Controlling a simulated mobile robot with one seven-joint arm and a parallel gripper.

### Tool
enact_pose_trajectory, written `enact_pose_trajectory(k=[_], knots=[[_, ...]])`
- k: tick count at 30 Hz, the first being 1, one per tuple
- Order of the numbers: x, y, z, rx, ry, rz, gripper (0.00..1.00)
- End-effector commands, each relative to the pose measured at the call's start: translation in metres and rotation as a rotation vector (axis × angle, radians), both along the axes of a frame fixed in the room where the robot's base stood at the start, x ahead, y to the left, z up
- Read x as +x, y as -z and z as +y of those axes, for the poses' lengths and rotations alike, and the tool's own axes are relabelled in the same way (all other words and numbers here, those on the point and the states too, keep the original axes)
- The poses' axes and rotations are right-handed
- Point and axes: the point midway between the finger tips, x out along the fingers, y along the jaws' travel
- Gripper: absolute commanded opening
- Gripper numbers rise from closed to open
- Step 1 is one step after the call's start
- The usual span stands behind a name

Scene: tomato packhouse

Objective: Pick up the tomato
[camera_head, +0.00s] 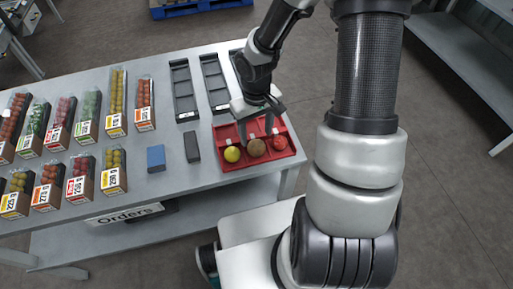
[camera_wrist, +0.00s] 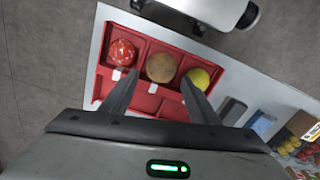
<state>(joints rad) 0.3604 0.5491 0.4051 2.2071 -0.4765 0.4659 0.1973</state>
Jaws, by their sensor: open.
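A red tray (camera_head: 232,176) with compartments holds three round fruits in a row. A red tomato with pale flecks (camera_head: 279,143) lies at the right in the head view; it also shows at the left in the wrist view (camera_wrist: 122,52). A brownish round one (camera_head: 256,148) sits in the middle compartment, also in the wrist view (camera_wrist: 161,67). A yellow one (camera_head: 232,154) lies at the left, and at the right in the wrist view (camera_wrist: 199,78). My gripper (camera_head: 260,134) is open and empty above the tray, its fingers to either side of the brown one in the wrist view.
Several labelled tomato packs (camera_head: 112,174) stand on the left of the table.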

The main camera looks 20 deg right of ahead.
Motion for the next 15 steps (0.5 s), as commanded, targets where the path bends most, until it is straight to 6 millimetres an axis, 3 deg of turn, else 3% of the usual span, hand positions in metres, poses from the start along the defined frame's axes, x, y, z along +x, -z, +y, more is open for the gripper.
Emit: enact_pose_trajectory(k=[9,15], knots=[[-0.008,0.045,0.001,0.001,0.0,0.005,0.55],[-0.007,0.05,0.001,0.002,0.0,0.001,0.55]])
